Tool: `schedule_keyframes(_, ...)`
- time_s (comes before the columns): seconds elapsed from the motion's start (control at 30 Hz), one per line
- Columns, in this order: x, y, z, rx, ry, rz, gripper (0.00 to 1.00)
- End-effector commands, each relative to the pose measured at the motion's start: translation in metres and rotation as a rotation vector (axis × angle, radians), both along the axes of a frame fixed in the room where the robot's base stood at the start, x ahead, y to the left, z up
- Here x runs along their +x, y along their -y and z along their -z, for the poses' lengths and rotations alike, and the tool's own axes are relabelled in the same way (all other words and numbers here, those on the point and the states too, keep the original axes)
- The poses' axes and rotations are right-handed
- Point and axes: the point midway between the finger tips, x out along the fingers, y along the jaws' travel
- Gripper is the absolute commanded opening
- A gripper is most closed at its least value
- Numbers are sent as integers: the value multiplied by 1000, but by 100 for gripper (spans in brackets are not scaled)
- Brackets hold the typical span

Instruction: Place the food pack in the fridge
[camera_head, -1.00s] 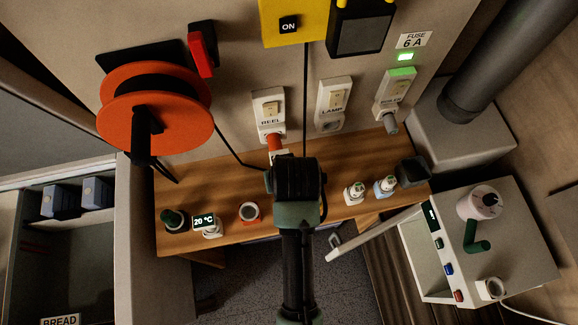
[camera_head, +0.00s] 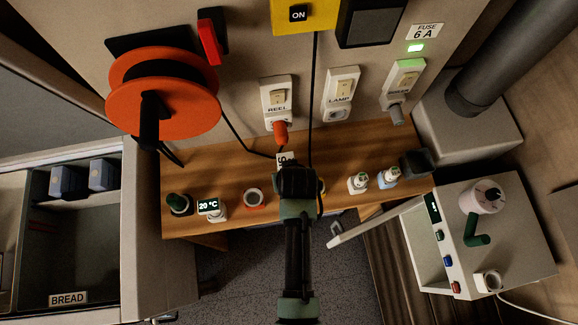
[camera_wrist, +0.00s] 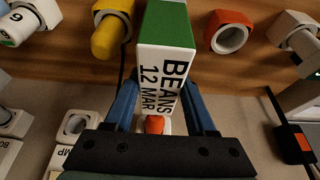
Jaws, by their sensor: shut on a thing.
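The food pack (camera_wrist: 165,52) is a white box with a green side, marked BEANS 12 MAR. In the wrist view my gripper (camera_wrist: 161,88) has its blue fingers shut on both sides of the pack. In the head view the white end of the pack (camera_head: 286,159) shows just beyond my gripper (camera_head: 293,169), over the wooden shelf; my wrist hides the rest. A white box (camera_head: 510,235) with a display, buttons and a green lever stands at the right, its door (camera_head: 377,222) swung open. I cannot tell whether it is the fridge.
The wooden shelf (camera_head: 240,170) holds jars and small devices, one reading 20 °C. Sockets marked REEL (camera_head: 278,97) and LAMP (camera_head: 341,95) and an orange cable reel (camera_head: 163,94) are on the wall. An open compartment marked BREAD (camera_head: 68,299) is at left.

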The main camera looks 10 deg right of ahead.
Motion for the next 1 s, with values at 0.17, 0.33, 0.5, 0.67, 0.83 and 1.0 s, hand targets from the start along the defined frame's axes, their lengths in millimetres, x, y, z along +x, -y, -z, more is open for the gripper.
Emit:
schedule_keyframes(0.17, 1, 0, -1, -1, 4, 0, 0)
schedule_keyframes(0.33, 0, 0, 2, 0, 1, 0, 67)
schedule_keyframes(0.5, 0, 0, 2, 0, 1, 0, 86)
schedule_keyframes(0.67, 0, 0, 2, 0, 1, 0, 86)
schedule_keyframes(0.83, 0, 0, -4, -1, 2, 0, 86)
schedule_keyframes(1.0, -8, 0, -21, 0, 4, 1, 86)
